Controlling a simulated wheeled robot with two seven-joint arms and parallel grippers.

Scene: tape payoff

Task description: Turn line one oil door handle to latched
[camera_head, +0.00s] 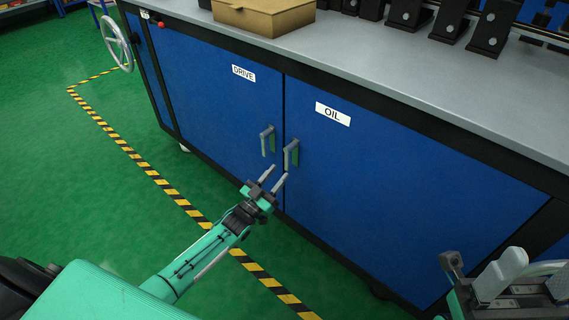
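The blue oil door (385,190) carries a white OIL label (333,114). Its grey handle (291,153) sits at the door's left edge and hangs downward on a small plate. My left gripper (277,175) is in front of the cabinet, just below the two handles. Its two fingers are apart with nothing between them, and the tips look close to the oil handle; I cannot tell if they touch it. My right gripper (500,285) is at the lower right, partly cut off by the frame, and its fingertips are not clear.
The blue drive door (205,95) with its own grey handle (266,140) is just left of the oil door. A grey worktop (390,55) holds a cardboard box (264,14) and black blocks. A handwheel (117,42) is at the left end.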

